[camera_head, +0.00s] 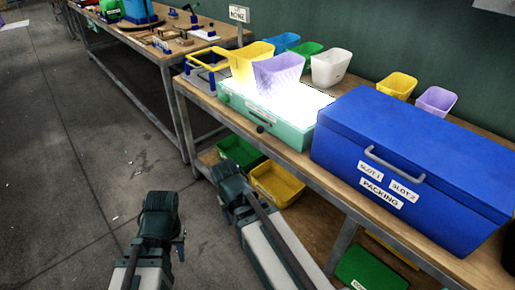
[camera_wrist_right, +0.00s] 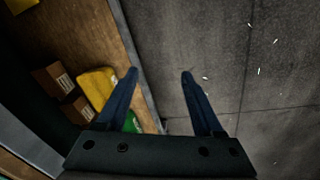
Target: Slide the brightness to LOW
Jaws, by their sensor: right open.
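A teal light box (camera_head: 292,136) with a brightly glowing white top stands on the workbench, left of the blue packing box. A small dark knob (camera_head: 260,129) sits on its front side, near small labels too small to read. A translucent purple bin (camera_head: 279,73) and a yellow bin (camera_head: 249,62) stand at the glowing top. My left gripper (camera_head: 163,205) is low over the floor, in front of the bench and away from the light box; its fingers cannot be made out. My right gripper (camera_wrist_right: 160,74) is open and empty in the wrist view, pointing down beside the lower shelf.
The blue packing box (camera_head: 400,150) fills the bench's right side. Blue, green, white, yellow and purple bins stand along the back. The lower shelf holds a green bin (camera_head: 240,152) and a yellow bin (camera_head: 276,184).

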